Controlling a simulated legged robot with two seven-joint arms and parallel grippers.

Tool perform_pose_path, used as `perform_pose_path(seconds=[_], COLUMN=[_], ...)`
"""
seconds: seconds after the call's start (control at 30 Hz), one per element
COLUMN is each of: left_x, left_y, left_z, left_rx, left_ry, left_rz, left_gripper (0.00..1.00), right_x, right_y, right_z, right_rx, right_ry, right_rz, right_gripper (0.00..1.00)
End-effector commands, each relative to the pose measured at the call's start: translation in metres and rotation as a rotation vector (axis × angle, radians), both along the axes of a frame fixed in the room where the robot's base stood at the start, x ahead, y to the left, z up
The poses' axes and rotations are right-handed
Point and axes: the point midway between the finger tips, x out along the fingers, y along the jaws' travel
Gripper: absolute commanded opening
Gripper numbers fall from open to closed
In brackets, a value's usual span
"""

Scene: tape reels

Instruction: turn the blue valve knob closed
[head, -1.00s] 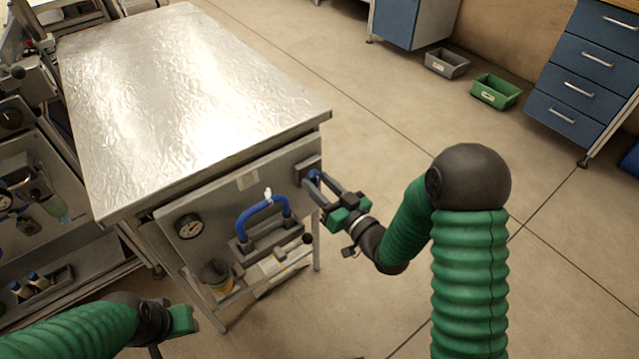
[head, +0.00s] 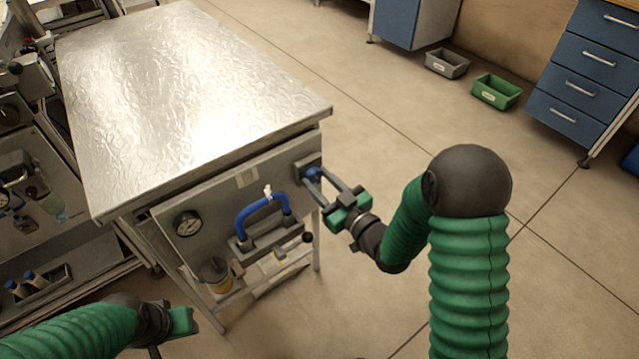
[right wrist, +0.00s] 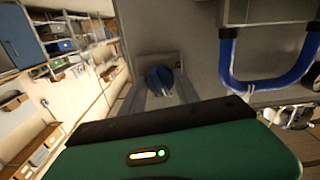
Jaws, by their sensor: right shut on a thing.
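The blue valve knob (head: 313,174) sits on a grey mount at the right end of the bench's front panel (head: 222,213). It also shows in the right wrist view (right wrist: 160,78), between the finger tips. My right gripper (head: 318,178) reaches it from the right and is shut on the knob, one finger on each side. The fingers partly hide the knob in the head view. My left gripper (head: 182,322) is at the lower left, away from the panel; its fingers do not show clearly.
The metal bench top (head: 190,85) overhangs above. Grey (head: 447,63) and green (head: 497,91) bins lie on the floor farther off. The floor to the right is clear.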

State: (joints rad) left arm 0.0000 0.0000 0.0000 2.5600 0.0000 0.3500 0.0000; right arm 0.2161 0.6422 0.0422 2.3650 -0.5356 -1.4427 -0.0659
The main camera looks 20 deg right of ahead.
Motion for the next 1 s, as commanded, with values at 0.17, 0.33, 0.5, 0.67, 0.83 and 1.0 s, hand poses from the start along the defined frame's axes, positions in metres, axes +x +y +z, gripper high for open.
perform_pose_path(seconds=[0.17, 0.33, 0.5, 0.67, 0.83, 1.0], left_x=[0.000, 0.000, 0.000, 0.000, 0.000, 0.000], left_y=[0.000, 0.000, 0.000, 0.000, 0.000, 0.000], left_z=[-0.012, -0.021, -0.030, -0.040, -0.051, -0.061], left_rx=[0.000, 0.000, 0.000, 0.000, 0.000, 0.000], left_ry=[0.000, 0.000, 0.000, 0.000, 0.000, 0.000], left_rz=[0.000, 0.000, 0.000, 0.000, 0.000, 0.000], left_gripper=[0.36, 0.36, 0.36, 0.36, 0.36, 0.36], right_x=[0.000, 0.000, 0.000, 0.000, 0.000, 0.000], right_y=[0.000, 0.000, 0.000, 0.000, 0.000, 0.000], right_z=[-0.003, -0.003, -0.004, -0.004, -0.004, -0.004], right_rx=[-0.158, -0.310, -0.463, -0.605, -0.756, -0.900], right_ry=[-0.057, -0.113, -0.167, -0.220, -0.274, -0.325], right_rz=[-0.001, -0.001, -0.001, -0.001, 0.000, 0.002], right_gripper=[0.00, 0.00, 0.00, 0.00, 0.00, 0.00])
